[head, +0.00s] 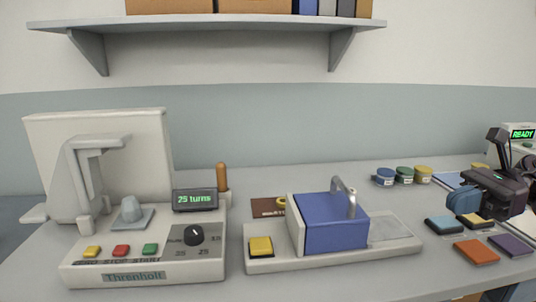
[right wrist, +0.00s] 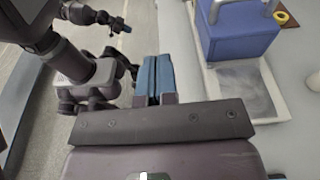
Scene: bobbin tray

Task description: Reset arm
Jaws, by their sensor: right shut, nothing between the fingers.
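My right gripper (head: 458,201) is at the right of the head view, above the bench near the coloured pads. In the right wrist view its blue fingers (right wrist: 153,78) lie together, shut with nothing between them. It is apart from the blue box and the pads. My left arm shows at the upper left of the right wrist view, over the floor beside the bench. Its gripper (right wrist: 122,27) is small there, and I cannot tell whether it is open. The left gripper is not in the head view.
A winding machine (head: 75,270) reading "25 turns" stands left. A blue box (head: 335,236) with a metal handle sits on a pale base (head: 290,262) with a yellow button. Three bobbins (head: 404,175) stand behind. Coloured pads (head: 476,251) lie right. A shelf (head: 210,23) hangs above.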

